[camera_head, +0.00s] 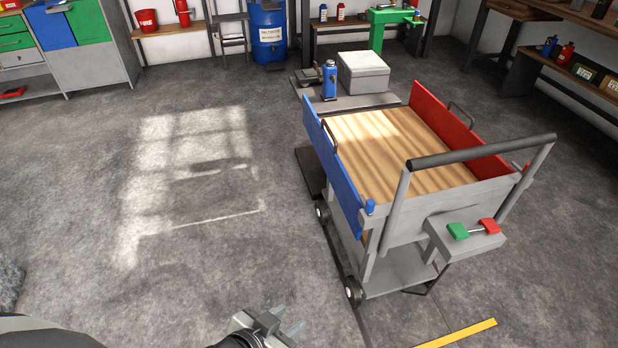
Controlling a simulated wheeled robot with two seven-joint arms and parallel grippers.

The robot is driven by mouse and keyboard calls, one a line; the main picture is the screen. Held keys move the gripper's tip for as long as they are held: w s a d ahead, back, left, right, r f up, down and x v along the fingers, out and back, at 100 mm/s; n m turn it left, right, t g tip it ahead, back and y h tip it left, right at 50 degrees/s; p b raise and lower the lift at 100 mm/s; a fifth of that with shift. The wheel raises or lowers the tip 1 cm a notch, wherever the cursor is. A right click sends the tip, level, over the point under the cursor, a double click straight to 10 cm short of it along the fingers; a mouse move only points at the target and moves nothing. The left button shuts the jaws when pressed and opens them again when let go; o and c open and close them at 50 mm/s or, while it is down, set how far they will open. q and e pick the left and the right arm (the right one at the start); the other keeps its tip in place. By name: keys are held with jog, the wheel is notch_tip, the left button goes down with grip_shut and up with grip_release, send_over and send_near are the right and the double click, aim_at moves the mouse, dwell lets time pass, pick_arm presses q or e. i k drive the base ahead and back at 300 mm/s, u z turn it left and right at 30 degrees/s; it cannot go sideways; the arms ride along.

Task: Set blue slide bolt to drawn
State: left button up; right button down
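A grey cart with a wooden deck (395,150) stands right of centre. Its left side is a blue panel (333,165). A small blue knob (370,207), which looks like the blue slide bolt, sits at the near left corner of the cart, by the end of the blue panel. Whether the bolt is drawn I cannot tell. My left gripper (289,320) is at the bottom edge, low and left of the cart, well apart from the knob. Its two fingers are apart with nothing between them. My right gripper is out of view.
A red panel (452,128) forms the cart's right side. A black push handle (480,150) rises at the near end, above a box with green (458,231) and red (490,225) pedals. The floor left of the cart is clear. Shelves and a workbench line the walls.

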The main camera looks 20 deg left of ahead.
aim_at(369, 205)
jog(key=u, duration=0.3)
jog(key=i, duration=0.85)
jog(key=z, duration=0.05)
jog(key=k, duration=0.5)
jog(key=u, duration=2.05)
jog(key=i, duration=1.9)
jog(key=z, duration=3.5)
